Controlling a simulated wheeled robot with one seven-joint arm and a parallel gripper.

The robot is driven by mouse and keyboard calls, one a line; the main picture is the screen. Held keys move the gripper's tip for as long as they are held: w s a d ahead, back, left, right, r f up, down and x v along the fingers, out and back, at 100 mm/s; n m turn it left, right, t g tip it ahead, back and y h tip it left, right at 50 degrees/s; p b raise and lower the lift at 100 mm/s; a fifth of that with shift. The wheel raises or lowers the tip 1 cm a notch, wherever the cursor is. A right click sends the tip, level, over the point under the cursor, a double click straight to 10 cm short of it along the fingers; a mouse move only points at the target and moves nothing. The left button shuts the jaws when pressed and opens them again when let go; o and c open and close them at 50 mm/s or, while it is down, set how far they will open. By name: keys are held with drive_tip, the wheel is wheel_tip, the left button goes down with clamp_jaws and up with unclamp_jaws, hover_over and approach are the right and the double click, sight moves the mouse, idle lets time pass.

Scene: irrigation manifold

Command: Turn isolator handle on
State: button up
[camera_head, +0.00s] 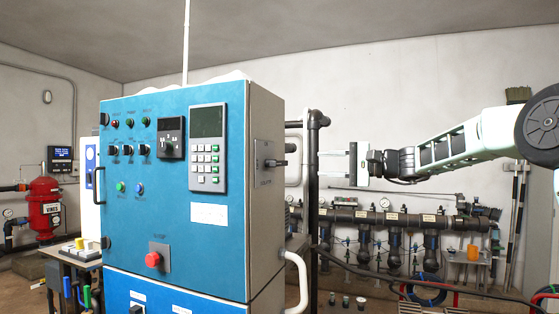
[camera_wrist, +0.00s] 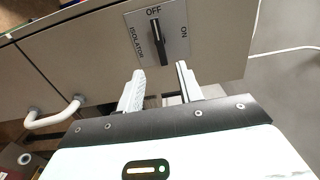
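The isolator handle (camera_wrist: 158,42) is a black lever on a grey plate (camera_wrist: 174,20) marked OFF, ON and ISOLATOR. It lines up with the OFF mark in the wrist view. In the head view the handle (camera_head: 275,163) sticks out from the right side of the blue control cabinet (camera_head: 170,200). My gripper (camera_wrist: 160,82) is open, with its two pale fingers apart and the lower end of the handle lying between or just beyond their tips. Contact cannot be told. In the head view my gripper (camera_head: 350,162) is to the right of the handle, with a gap showing between them.
A white bent pipe (camera_head: 300,280) comes off the cabinet's side below the plate; a white handle-like pipe (camera_wrist: 55,118) shows at left in the wrist view. A dark vertical pipe (camera_head: 313,200) and a manifold (camera_head: 400,218) stand behind. Grey floor is clear at right.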

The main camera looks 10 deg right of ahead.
sight(282, 163)
drive_tip(key=p+x, duration=0.5)
drive_tip(key=x, duration=0.8)
drive_tip(key=shift+r+p, duration=0.15)
drive_tip(key=shift+p, duration=0.2)
drive_tip(key=shift+w+a+f, duration=0.2)
drive_tip(key=shift+w+a, duration=0.2)
drive_tip(key=shift+a, duration=0.05)
clamp_jaws()
